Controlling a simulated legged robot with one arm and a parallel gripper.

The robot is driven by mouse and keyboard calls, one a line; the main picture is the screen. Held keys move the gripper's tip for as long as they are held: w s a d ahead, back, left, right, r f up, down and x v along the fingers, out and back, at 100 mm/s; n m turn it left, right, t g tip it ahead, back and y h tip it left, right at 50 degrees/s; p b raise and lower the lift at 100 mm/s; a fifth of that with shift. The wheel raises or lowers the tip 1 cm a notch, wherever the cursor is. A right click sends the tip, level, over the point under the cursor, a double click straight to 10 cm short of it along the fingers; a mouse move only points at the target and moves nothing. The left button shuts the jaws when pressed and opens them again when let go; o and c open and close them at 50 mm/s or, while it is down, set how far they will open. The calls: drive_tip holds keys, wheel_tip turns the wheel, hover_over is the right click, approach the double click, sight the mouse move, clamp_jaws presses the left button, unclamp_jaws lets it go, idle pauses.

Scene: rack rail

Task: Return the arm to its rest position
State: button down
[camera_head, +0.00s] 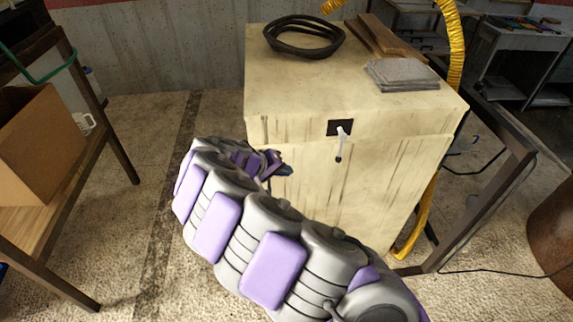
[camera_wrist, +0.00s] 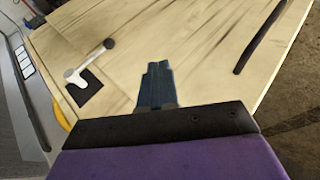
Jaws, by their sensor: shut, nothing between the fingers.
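My gripper (camera_head: 284,171) is at the end of my grey and purple arm, in front of the left part of the cream cabinet (camera_head: 375,190) in the head view. In the wrist view, the two dark blue fingers of my gripper (camera_wrist: 157,72) are together and hold nothing. The cabinet front (camera_wrist: 200,45) fills most of that view. A white handle (camera_head: 341,135) sits on a dark plate on the cabinet front, to the right of my gripper. The handle also shows in the wrist view (camera_wrist: 90,62), left of the fingers. My gripper is apart from the handle.
A black coiled hose (camera_head: 304,36), wooden boards (camera_head: 385,38) and grey sheets (camera_head: 402,75) lie on the cabinet. A wooden shelf (camera_head: 66,225) with a cardboard box (camera_head: 40,140) stands left. A yellow hose (camera_head: 455,50) and metal frame (camera_head: 490,200) are right. Floor between shelf and cabinet is clear.

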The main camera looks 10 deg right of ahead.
drive_tip(key=s+d+r+m+g, duration=0.2)
drive_tip(key=s+d+r, duration=0.2)
drive_tip(key=d+r, duration=0.45)
drive_tip(key=s+d+r+m+g+y, duration=0.1)
drive_tip(key=s+d+r, duration=0.1)
drive_tip(key=s+d, duration=0.3)
drive_tip(key=s+d+r+m+g+y, duration=0.1)
drive_tip(key=s+d+r+m, duration=0.15)
drive_tip(key=s, duration=0.55)
drive_tip(key=s+a+f+n+g+y, duration=0.1)
drive_tip(key=s+a+n+y, duration=0.1)
drive_tip(key=s, duration=1.1)
drive_tip(key=s+a+f+n+g+y, duration=0.1)
drive_tip(key=s+a+y, duration=0.3)
drive_tip(key=s, duration=0.8)
drive_tip(key=shift+s+a+f+n+y, duration=0.4)
drive_tip(key=shift+a+f, duration=0.1)
drive_tip(key=shift+a, duration=0.15)
